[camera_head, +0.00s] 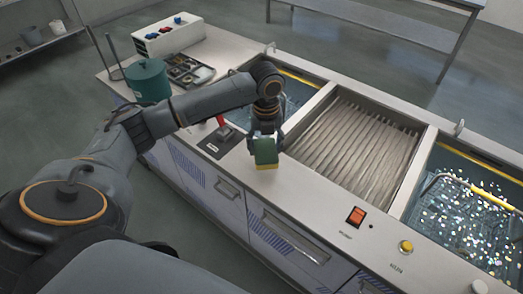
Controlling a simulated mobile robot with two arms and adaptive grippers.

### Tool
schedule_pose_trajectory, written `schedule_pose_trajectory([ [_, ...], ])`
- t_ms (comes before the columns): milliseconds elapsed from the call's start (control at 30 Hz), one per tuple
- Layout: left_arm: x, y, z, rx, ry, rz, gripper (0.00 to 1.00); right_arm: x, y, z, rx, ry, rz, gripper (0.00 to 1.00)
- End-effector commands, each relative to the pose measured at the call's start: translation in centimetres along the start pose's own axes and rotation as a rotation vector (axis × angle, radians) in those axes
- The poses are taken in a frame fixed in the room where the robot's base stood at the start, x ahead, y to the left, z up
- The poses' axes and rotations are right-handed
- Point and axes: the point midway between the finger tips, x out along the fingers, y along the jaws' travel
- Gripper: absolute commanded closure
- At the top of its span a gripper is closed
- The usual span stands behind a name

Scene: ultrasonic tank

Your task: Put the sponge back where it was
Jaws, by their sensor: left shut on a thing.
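The sponge (265,152) is green with a yellow bottom edge. My left gripper (266,135) is shut on it, and the sponge hangs below the fingers. It is over the front rim of the bench (190,124), left of the ribbed drain tray (352,140). I cannot tell whether its bottom edge touches the surface. My right gripper is not in view.
A water tank (300,93) is partly hidden behind my left arm. Another tank (455,180) at the right holds a basket under sparkling water. A red lever (221,122), an orange switch (355,215) and a yellow button (406,247) line the front rim. A green pot (148,80) stands at the left.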

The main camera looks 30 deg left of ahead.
Motion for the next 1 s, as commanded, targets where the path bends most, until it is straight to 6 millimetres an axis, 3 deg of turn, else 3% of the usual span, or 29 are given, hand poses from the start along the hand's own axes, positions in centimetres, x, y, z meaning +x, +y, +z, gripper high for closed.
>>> schedule_pose_trajectory([
  [333,3.2,0.9,2.6,-0.002,0.000,0.001,0.70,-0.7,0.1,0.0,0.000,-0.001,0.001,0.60],
  [533,5.6,0.8,2.4,0.000,0.000,0.000,0.70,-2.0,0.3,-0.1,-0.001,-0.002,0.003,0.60],
  [933,6.4,0.8,2.4,0.000,-0.001,-0.002,0.70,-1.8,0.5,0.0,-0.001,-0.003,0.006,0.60],
  [967,6.4,0.8,2.4,0.000,-0.002,-0.002,0.38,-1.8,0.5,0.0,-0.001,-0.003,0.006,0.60],
  [1000,6.4,0.8,2.4,0.000,-0.002,-0.002,0.30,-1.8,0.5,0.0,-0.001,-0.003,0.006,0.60],
])
